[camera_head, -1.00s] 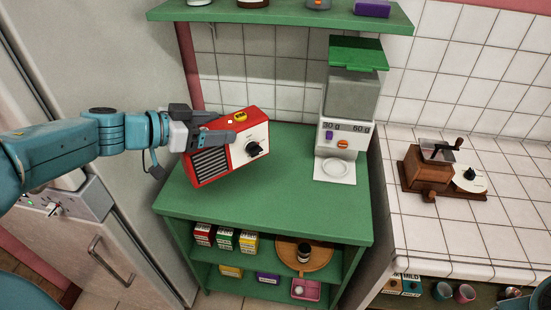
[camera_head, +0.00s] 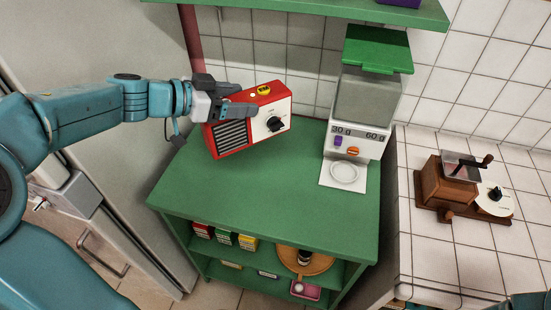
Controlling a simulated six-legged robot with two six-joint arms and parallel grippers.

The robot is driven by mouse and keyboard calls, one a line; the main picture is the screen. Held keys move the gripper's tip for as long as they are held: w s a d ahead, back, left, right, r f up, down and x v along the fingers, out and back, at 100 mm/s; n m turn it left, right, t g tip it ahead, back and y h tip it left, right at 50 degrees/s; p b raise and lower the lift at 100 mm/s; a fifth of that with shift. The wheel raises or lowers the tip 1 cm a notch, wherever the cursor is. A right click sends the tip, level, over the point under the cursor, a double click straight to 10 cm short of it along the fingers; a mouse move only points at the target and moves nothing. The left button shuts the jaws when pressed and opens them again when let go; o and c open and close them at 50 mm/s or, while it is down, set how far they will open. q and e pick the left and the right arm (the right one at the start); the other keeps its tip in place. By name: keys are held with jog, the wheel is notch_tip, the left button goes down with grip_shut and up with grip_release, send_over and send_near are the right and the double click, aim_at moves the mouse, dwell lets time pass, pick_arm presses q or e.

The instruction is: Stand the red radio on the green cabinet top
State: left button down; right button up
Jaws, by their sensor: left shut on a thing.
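The red radio (camera_head: 230,139) has a black grille, a white dial face with a black knob and a yellow button on top. My left gripper (camera_head: 236,104) is shut on the radio's upper left part and holds it tilted over the back left of the green cabinet top (camera_head: 255,195). I cannot tell whether the radio's lower edge touches the top or hangs just above it. My right gripper is not in view.
A dispenser (camera_head: 362,110) with a green lid stands at the back right of the cabinet top. A coffee grinder (camera_head: 460,187) sits on the tiled counter at right. A green shelf (camera_head: 330,8) hangs above. The cabinet top's middle and front are clear.

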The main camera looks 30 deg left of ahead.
pick_arm(q)
notch_tip(320, 180, down, 20)
jog(key=b, duration=0.6)
jog(key=shift+f+b, duration=0.25)
jog(key=shift+b, duration=0.05)
jog(key=shift+c, duration=1.1)
grip_release()
jog(key=shift+w+a+f, duration=0.1)
jog(key=shift+w, duration=0.05)
jog(key=shift+o, duration=0.9)
jog(key=p+v, duration=0.1)
jog(key=v, duration=1.1)
jog(key=shift+r, duration=0.3)
